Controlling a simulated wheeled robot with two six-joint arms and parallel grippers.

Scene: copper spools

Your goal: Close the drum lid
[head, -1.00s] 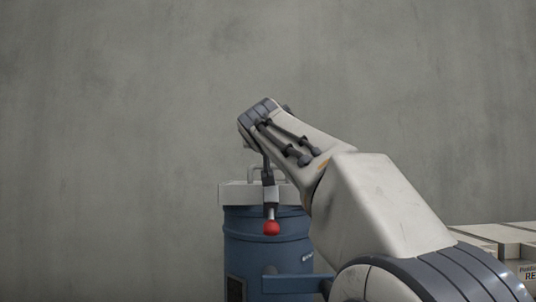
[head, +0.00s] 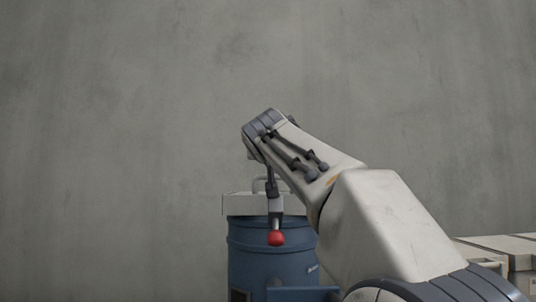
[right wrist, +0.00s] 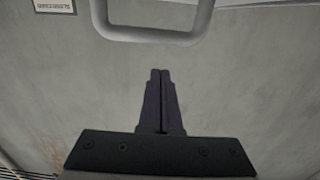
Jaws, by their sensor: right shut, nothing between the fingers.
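In the head view a blue drum (head: 265,258) stands behind my right arm. A pale grey lid (head: 238,204) with a raised handle is at its top, partly hidden by the arm; I cannot tell whether it is fully seated. In the right wrist view a grey, scuffed flat surface, seemingly the lid (right wrist: 240,80), fills the picture, with a grey handle (right wrist: 150,35) at the top. My right gripper (right wrist: 160,72) is shut and empty, its tips just below the handle in the picture; contact is unclear. The head view hides its fingers. My left gripper is not in view.
A dark rod with a red knob (head: 276,238) hangs in front of the drum; its upper end meets the arm's outline. Pale boxes (head: 510,250) stand at the right edge. A plain grey wall is behind. The space left of the drum looks clear.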

